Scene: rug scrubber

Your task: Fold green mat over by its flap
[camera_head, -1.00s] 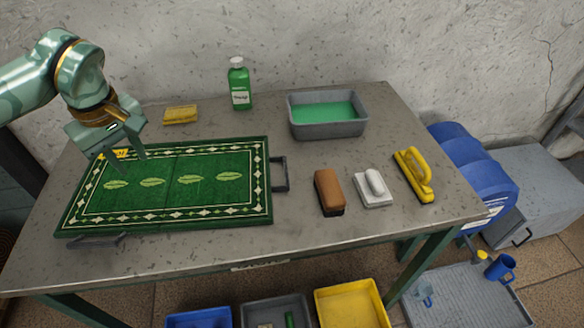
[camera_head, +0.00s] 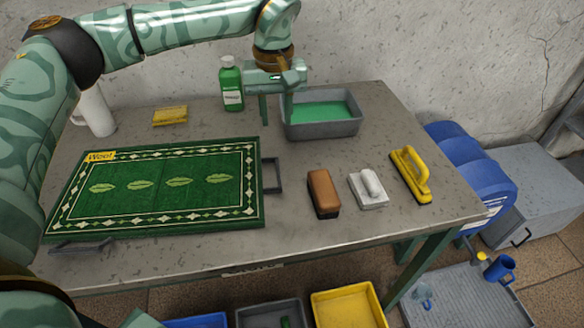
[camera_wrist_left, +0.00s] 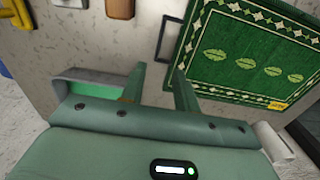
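The green mat (camera_head: 150,180) lies flat on the table at the left, with a patterned border, a row of leaf shapes and a yellow label at its far left corner. It also shows in the left wrist view (camera_wrist_left: 245,55). A grey loop (camera_head: 273,175) sticks out at its right edge; another grey loop (camera_head: 82,245) lies at its near left edge. Either could be the flap; I cannot tell. My left gripper (camera_head: 276,108) is open and empty, beyond the mat's right side, between the green bottle and the grey basin. It also shows in the wrist view (camera_wrist_left: 158,88). My right gripper is not in view.
The green bottle (camera_head: 231,85) and grey basin (camera_head: 322,131) with green liquid flank my left gripper. A yellow sponge (camera_head: 170,116) and white jug (camera_head: 96,110) stand behind the mat. A brown brush (camera_head: 323,193), white scrubber (camera_head: 368,188) and yellow brush (camera_head: 410,174) lie right. The table front is clear.

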